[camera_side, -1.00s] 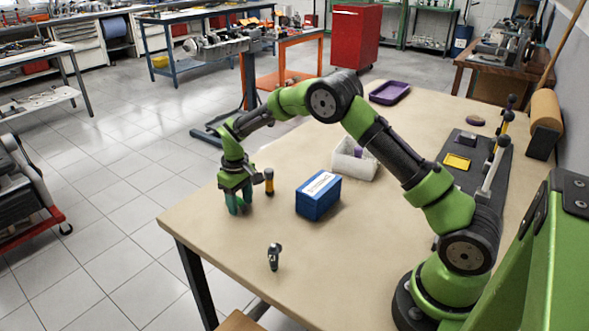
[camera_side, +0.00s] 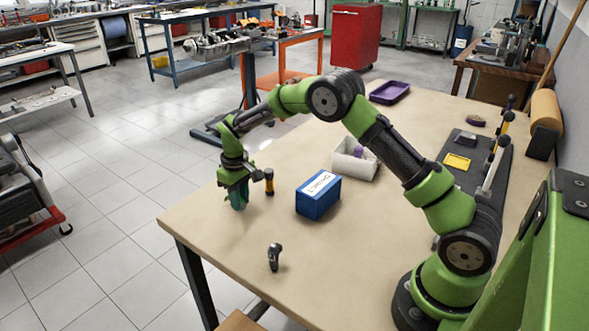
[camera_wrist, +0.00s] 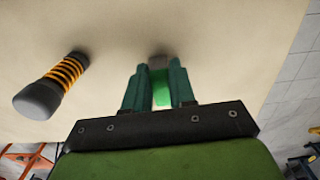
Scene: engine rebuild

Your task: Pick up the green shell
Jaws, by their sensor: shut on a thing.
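The green shell (camera_wrist: 161,92) shows in the wrist view as a bright green piece between the two teal fingers of my gripper (camera_wrist: 158,68). A brownish-grey end (camera_wrist: 158,61) shows just beyond it; I cannot tell whether it belongs to the shell. My gripper is shut on the shell. In the side view my gripper (camera_side: 238,205) points down low over the table's left part, and its fingers hide the shell. I cannot tell whether the shell touches the table.
An upright orange-and-black cylinder (camera_side: 269,182) stands close right of my gripper; the wrist view shows it left (camera_wrist: 62,78). A blue box (camera_side: 318,196), white bin (camera_side: 352,168) and small dark metal part (camera_side: 274,257) are on the table (camera_side: 225,260). The table's left edge is near.

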